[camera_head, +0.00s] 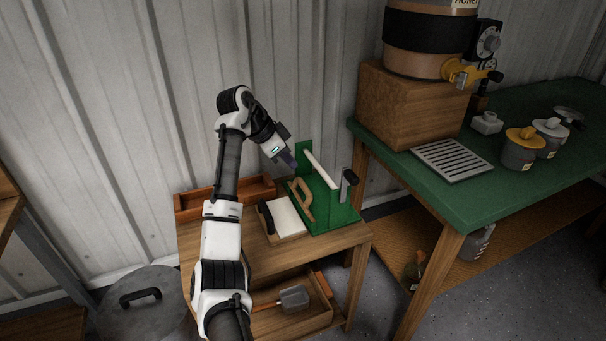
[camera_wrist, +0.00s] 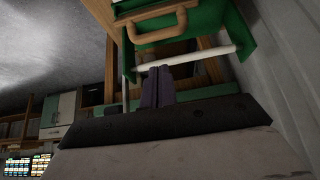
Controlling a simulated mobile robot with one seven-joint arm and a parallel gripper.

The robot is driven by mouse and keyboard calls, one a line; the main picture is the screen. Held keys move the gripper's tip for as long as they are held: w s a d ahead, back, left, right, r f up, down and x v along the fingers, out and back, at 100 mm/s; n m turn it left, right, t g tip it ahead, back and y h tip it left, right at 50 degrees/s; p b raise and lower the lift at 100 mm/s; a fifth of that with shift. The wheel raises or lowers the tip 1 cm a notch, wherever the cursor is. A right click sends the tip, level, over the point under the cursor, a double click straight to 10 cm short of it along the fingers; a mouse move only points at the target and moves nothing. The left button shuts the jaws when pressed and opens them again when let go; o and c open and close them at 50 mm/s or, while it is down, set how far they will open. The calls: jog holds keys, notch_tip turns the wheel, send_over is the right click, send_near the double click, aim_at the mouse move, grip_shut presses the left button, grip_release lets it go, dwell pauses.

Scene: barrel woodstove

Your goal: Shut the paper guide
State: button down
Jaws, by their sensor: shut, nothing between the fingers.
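A green device (camera_head: 335,215) stands at the right end of the small wooden table. It has a tall green side plate, a white rod (camera_head: 321,169) along its top and a dark crank handle (camera_head: 348,179) on its right. A wooden handle (camera_head: 301,198) is on its left side. Which part is the paper guide is not certain; the green panel with this handle is likely. The wrist view shows the handle (camera_wrist: 155,24) and white rod (camera_wrist: 190,58) beyond the fingers. My gripper (camera_head: 290,162) is shut and empty, above and left of the device.
A wooden block with a white pad (camera_head: 285,217) lies left of the device. A long wooden tray (camera_head: 225,198) sits along the wall. A green-topped table (camera_head: 480,185) with a barrel on a box (camera_head: 415,105) stands right. An open drawer (camera_head: 290,312) is below.

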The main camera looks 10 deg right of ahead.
jog(key=x, duration=0.9)
jog(key=shift+d+f+p, duration=0.25)
jog(key=shift+f+p, duration=0.05)
jog(key=shift+f, duration=0.05)
jog(key=shift+a, duration=0.1)
